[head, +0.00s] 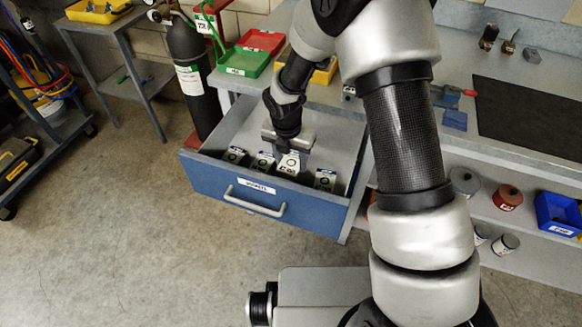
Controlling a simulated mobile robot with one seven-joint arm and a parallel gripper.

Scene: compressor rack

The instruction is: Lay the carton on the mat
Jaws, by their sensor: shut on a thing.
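My gripper (290,150) is over the open blue drawer (197,172). It is shut on a small white carton (288,166) with dark print. The held carton looks slightly higher than its neighbours; I cannot tell whether it touches the drawer floor.
Red (262,41) and green (244,62) trays sit on the bench behind the drawer. Small blue and red items (455,119) lie left of the mat. A dark gas cylinder (188,80) stands left of the drawer. Cans and a blue bin (560,213) fill the lower shelf.

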